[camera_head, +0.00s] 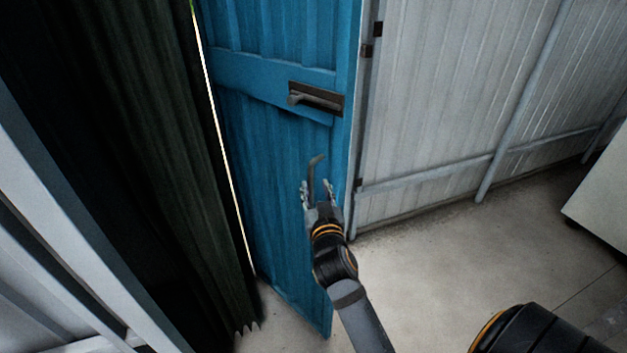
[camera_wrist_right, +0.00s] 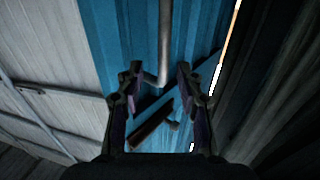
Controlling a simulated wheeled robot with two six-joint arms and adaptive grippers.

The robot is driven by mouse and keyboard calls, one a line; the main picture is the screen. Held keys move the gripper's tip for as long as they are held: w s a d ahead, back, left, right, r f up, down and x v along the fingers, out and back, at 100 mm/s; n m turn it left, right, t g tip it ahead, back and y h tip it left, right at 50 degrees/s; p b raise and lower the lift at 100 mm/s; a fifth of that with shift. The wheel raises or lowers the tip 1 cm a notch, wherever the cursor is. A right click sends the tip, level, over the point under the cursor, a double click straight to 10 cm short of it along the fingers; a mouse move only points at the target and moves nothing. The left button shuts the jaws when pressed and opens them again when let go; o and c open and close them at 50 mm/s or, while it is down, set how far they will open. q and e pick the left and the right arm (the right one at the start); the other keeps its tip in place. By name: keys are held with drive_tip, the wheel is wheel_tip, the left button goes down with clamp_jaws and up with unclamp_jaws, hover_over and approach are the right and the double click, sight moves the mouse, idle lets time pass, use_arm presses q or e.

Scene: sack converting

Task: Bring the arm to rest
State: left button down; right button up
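My right gripper (camera_head: 317,186) is in front of the blue door (camera_head: 285,215), below its dark handle plate with a lever (camera_head: 316,98). Its two fingers are spread apart in the right wrist view (camera_wrist_right: 159,74). A thin grey bent bar (camera_head: 316,163) shows between the fingers in the head view. In the right wrist view the bar (camera_wrist_right: 165,40) comes down from the top edge and bends between the fingers, with gaps on both sides. I cannot tell what the bar is fixed to. The lever (camera_wrist_right: 172,124) also shows there. My left gripper is not in view.
The blue door stands ajar, with a bright gap along a dark corrugated panel (camera_head: 130,130) on its left. A white corrugated wall (camera_head: 450,90) is on the right. A pale cabinet (camera_head: 603,200) stands at the right edge. The concrete floor (camera_head: 460,260) between is clear.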

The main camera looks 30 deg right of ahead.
drive_tip(key=shift+v, duration=0.85)
drive_tip(key=shift+f, duration=0.1)
drive_tip(key=s+a+f+n+g+y, duration=0.1)
drive_tip(key=s+a+f+g+y, duration=0.1)
drive_tip(key=f, duration=1.2)
drive_tip(key=s+a+f+n+g+y, duration=0.1)
drive_tip(key=s+f+n+g, duration=0.15)
drive_tip(key=f, duration=1.15)
drive_tip(key=s+a+f+n+g+y, duration=0.1)
drive_tip(key=a+f+g+y, duration=0.15)
drive_tip(key=f, duration=1.05)
drive_tip(key=s+d+f+g, duration=0.2)
drive_tip(key=s+f+g, duration=0.2)
drive_tip(key=s+f, duration=1.2)
drive_tip(key=s+d+f+g, duration=0.1)
drive_tip(key=s+f, duration=0.3)
drive_tip(key=s, duration=0.6)
drive_tip(key=s+d+f+g, duration=0.1)
drive_tip(key=s+f+g, duration=0.2)
drive_tip(key=s, duration=0.6)
drive_tip(key=shift+s+d+f, duration=0.3)
drive_tip(key=shift+s+f, duration=0.05)
drive_tip(key=shift+f, duration=0.1)
